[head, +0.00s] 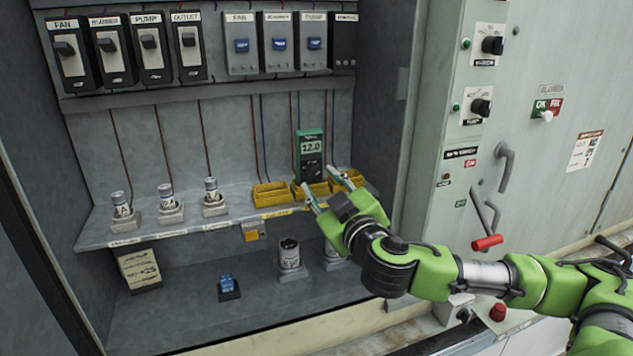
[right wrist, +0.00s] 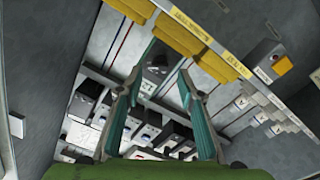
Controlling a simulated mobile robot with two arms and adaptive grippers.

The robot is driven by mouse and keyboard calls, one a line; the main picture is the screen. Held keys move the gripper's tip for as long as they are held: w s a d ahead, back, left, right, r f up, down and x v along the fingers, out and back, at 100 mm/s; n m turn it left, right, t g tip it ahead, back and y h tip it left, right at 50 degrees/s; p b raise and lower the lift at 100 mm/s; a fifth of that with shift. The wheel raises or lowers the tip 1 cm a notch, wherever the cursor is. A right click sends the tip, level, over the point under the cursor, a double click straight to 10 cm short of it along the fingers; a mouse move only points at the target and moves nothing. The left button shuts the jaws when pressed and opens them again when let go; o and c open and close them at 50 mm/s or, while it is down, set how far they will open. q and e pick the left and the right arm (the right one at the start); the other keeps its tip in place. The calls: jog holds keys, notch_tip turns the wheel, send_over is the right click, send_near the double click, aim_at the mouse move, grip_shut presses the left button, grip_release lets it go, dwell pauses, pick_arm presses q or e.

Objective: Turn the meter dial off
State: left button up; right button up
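The green meter (head: 310,145) stands upright at the back of the shelf, behind the yellow bins. Its display reads 12.0. Its dial (head: 312,171) is small and dark on the lower face, and I cannot make out its setting. My right gripper (head: 321,183) is in front of the meter's lower part, over the yellow bins, with its fingers apart and nothing between them. The right wrist view also shows its two teal fingers (right wrist: 163,65) spread. My left gripper is not in view.
Yellow bins (head: 271,194) line the shelf (head: 100,232) close under the right gripper. Three labelled cylinders (head: 165,196) stand on the shelf's left part. Switches (head: 150,45) fill the upper panel. A red-handled lever (head: 487,242) juts from the right-hand panel near my right arm.

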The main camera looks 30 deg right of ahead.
aim_at(315, 174)
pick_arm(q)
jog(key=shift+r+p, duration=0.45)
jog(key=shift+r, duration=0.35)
pick_arm(e)
jog(key=shift+x, duration=1.75)
grip_shut()
